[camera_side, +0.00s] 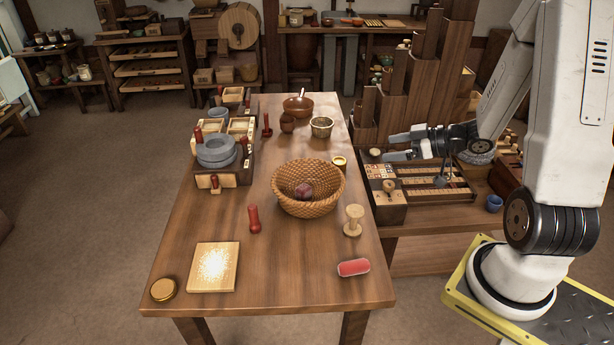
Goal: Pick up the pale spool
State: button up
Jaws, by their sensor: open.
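The pale spool (354,220) stands upright near the right edge of the wooden table (190,279), with wide ends and a narrow waist. My gripper (388,147) is at the right, beyond the table's right edge as seen here, with its fingers pointing left. Its two fingers are apart with nothing held between them. It is well away from the spool and appears higher up. The spool is in plain sight.
A wicker basket (309,205) holding a dark reddish ball stands left of the spool. A red cylinder (354,267) lies in front, and a small yellow-rimmed pot (339,163) stands behind. A side bench with a wooden game box (388,205) is at the right.

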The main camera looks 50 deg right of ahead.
send_near(354, 220)
jog(key=w+f, duration=0.1)
jog(key=w+d+f, duration=0.1)
jog(key=w+f, duration=0.1)
jog(key=shift+d+f, duration=0.25)
jog(key=shift+f, duration=0.15)
jog(key=shift+w, duration=0.15)
jog(key=shift+x, duration=1.2)
jog(key=shift+x, duration=2.65)
jog(key=c, duration=1.3)
